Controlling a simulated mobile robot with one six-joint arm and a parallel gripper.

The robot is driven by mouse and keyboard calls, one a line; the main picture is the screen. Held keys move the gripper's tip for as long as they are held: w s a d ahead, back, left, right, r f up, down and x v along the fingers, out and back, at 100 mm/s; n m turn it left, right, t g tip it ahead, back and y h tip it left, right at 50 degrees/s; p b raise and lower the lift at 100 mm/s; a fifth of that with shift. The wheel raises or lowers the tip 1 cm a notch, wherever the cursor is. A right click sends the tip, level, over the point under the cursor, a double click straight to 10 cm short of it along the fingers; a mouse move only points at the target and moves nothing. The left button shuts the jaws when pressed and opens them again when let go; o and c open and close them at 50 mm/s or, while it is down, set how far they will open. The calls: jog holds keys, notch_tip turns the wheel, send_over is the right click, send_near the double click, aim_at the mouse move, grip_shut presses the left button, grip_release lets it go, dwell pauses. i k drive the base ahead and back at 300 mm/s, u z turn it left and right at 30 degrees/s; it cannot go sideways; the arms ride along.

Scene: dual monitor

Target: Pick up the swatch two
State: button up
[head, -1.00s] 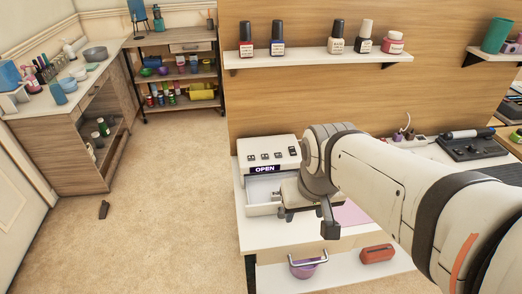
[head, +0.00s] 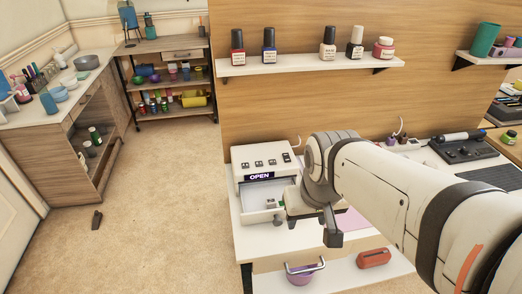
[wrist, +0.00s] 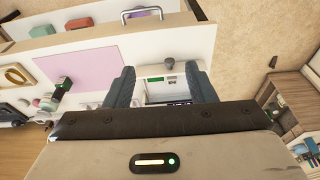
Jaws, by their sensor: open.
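A white machine (head: 262,163) with an "OPEN" label stands on the white desk, with its drawer (head: 252,212) pulled out. Small pieces (head: 270,203), one pale and one greenish, lie in the drawer. I cannot tell for sure which, if any, is swatch two. My gripper (head: 312,228) is beside and above the drawer's right side, partly hiding it. In the wrist view, my gripper (wrist: 160,70) is open, with nothing held between its fingers. The white drawer (wrist: 154,88) shows between and beyond them, with a small green-and-dark piece (wrist: 168,63) in it.
A pink mat (wrist: 88,58) lies beside the machine, with a small dark-green bottle (wrist: 62,86) near its edge. A wall shelf (head: 310,63) with several bottles is above.

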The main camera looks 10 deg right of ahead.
aim_at(270, 203)
jog(key=z, duration=1.8)
jog(key=k, duration=1)
jog(key=u, duration=1.45)
jog(key=i, duration=1)
jog(key=u, duration=0.05)
